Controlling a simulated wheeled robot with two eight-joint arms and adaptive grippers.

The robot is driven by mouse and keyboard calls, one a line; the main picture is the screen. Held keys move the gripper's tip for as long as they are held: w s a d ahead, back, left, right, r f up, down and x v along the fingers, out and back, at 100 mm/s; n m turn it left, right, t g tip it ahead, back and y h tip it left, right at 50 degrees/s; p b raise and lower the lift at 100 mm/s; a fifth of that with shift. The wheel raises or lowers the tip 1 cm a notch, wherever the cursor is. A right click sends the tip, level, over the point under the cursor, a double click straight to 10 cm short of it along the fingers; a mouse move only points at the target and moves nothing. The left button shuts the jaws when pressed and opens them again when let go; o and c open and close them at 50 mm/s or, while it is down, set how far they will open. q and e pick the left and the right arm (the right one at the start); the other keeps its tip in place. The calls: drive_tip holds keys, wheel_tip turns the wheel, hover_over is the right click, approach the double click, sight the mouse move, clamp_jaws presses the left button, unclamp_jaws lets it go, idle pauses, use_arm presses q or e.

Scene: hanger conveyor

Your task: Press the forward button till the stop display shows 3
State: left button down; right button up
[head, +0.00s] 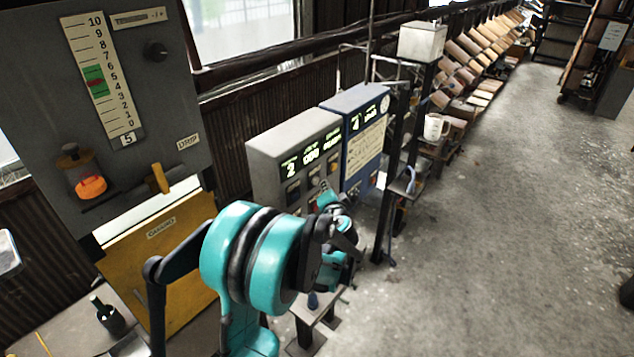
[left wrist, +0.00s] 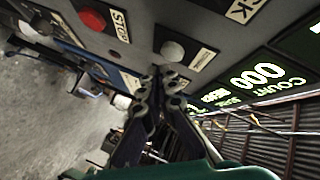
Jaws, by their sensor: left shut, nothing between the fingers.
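A grey control box (head: 265,155) stands in the middle of the head view. Its leftmost green display (head: 290,168) reads 2, and the count display (head: 312,153) reads 000. My left gripper (head: 345,235) is at the front of the box, partly hidden by its own arm. In the left wrist view its fingers (left wrist: 160,75) are shut and empty, with the tips close to a whitish button (left wrist: 173,50). I cannot tell whether they touch it. The label (left wrist: 203,60) beside that button is too small to read. The count display (left wrist: 258,77) shows 000 there too. My right gripper is not in view.
A red button (left wrist: 92,18) marked STOP is on the same panel. A blue box (head: 368,140) with its own display stands beside the grey one. A large grey panel (head: 60,130) with a scale is at left.

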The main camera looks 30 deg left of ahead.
use_arm(q)
drive_tip(key=shift+a, duration=0.1)
drive_tip(key=shift+a, duration=0.35)
